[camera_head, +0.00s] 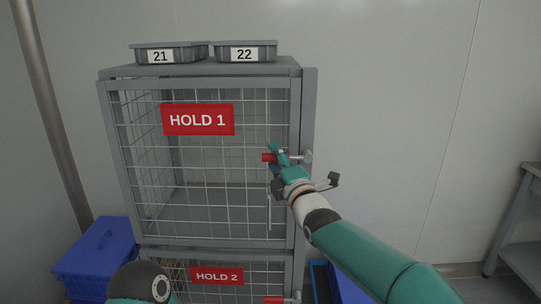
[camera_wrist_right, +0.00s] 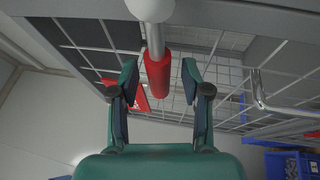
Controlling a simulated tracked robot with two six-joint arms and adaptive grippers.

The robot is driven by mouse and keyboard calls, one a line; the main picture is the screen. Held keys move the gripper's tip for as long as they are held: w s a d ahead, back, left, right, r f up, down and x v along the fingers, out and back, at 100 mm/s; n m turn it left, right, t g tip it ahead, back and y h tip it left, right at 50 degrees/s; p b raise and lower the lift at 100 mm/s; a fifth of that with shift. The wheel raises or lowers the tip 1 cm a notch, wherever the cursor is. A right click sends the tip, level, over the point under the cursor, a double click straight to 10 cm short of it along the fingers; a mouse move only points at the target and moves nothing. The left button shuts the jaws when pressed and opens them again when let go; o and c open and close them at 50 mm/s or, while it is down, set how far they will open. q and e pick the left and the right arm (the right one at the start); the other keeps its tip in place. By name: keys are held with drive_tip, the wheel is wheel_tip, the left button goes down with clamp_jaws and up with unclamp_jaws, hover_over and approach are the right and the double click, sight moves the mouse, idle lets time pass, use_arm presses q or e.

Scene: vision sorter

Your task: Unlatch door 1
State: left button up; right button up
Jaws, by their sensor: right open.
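Door 1 is the wire mesh door (camera_head: 215,205) with the red HOLD 1 sign (camera_head: 198,120); it looks closed. Its latch has a red grip (camera_head: 267,157) on a light metal end (camera_head: 306,157) at the door's right edge. My right gripper (camera_head: 277,152) is open at the latch. In the right wrist view the red grip (camera_wrist_right: 158,76) lies between the two spread fingers (camera_wrist_right: 160,84), with gaps on both sides. In the head view the fingers partly hide the latch. My left gripper is out of view.
Below is a second cage door with a HOLD 2 sign (camera_head: 217,276) and its own red latch grip (camera_head: 273,300). A metal pull handle (camera_wrist_right: 262,95) stands beside the right gripper. Trays 21 (camera_head: 187,57) and 22 (camera_head: 262,56) sit on top. A blue bin (camera_head: 92,265) stands left.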

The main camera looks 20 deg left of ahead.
drive_tip(key=shift+w+a, duration=0.2)
drive_tip(key=shift+w, duration=0.05)
clamp_jaws()
drive_tip(key=shift+s+a, duration=0.15)
drive_tip(key=shift+a, duration=0.35)
drive_tip(key=shift+w+d+f, duration=0.1)
drive_tip(key=shift+w+d, duration=0.1)
drive_tip(key=shift+d, duration=0.15)
